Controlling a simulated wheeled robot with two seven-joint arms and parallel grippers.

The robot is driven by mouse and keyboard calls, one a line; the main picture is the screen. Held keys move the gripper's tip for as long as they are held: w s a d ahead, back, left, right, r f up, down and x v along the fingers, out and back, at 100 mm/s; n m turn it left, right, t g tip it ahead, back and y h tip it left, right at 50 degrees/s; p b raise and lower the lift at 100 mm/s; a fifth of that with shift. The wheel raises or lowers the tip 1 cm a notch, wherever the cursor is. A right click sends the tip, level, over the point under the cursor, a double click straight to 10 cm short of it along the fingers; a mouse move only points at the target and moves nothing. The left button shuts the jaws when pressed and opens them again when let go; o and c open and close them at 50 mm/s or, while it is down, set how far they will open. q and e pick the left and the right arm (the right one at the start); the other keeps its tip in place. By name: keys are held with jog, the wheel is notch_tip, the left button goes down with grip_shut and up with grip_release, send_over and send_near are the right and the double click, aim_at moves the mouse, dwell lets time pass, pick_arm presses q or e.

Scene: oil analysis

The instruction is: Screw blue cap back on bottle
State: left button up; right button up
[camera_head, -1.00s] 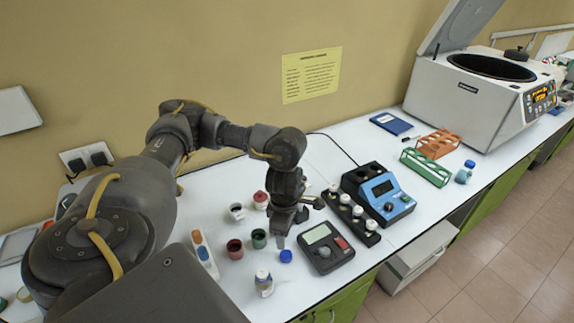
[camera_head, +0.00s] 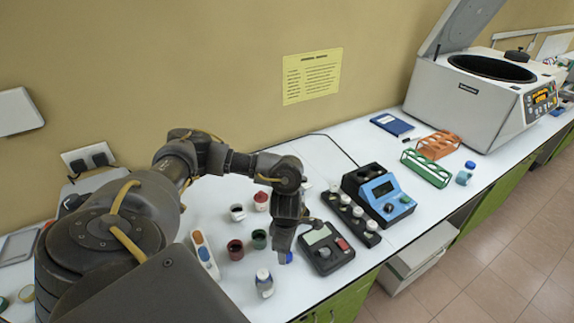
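A blue cap (camera_head: 290,257) lies on the white bench near its front edge, partly hidden by my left gripper. My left gripper (camera_head: 282,254) points down at the cap, its fingertips right beside or over it. Whether the fingers are open or closed on the cap does not show. A small bottle (camera_head: 264,286) with a pale top and a bluish body stands upright, just left of and in front of the cap. My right gripper is not in view.
A dark handheld meter (camera_head: 325,247) lies close to the right of the gripper. A black vial rack (camera_head: 351,216), a blue device (camera_head: 386,195) and a centrifuge (camera_head: 480,95) stand farther right.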

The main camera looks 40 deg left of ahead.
pick_arm(q)
jog(key=shift+f+p, duration=0.3)
jog(key=shift+f, duration=1.3)
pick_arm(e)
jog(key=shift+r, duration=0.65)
pick_arm(q)
jog(key=shift+c, duration=0.4)
jog(key=c, duration=1)
jog(key=shift+c, duration=0.2)
jog(key=shift+r, duration=0.15)
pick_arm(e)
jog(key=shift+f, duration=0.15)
